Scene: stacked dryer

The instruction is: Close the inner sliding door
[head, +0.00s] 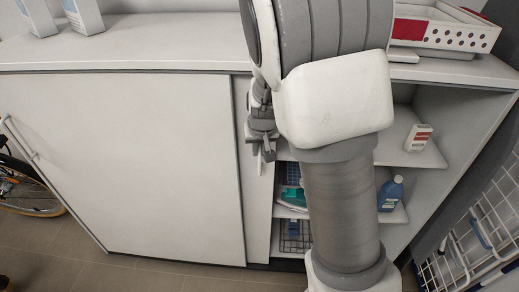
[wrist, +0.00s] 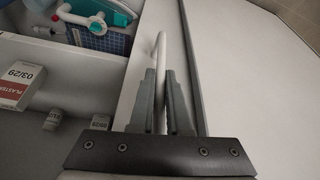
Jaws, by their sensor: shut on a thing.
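The inner sliding door (head: 259,215) shows in the head view as a narrow white strip to the right of the large outer door (head: 150,150). In the wrist view the inner door (wrist: 180,40) is a pale panel with a slim white upright handle (wrist: 160,45). My gripper (wrist: 160,75) is shut on this handle, with one grey finger on each side. In the head view my gripper (head: 265,153) is at the strip, partly hidden by my arm. The cabinet stands open to the right of the inner door.
A white tray (head: 440,30) sits on top at right. A wire rack (head: 470,240) stands at far right, and a bicycle wheel (head: 25,185) at left.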

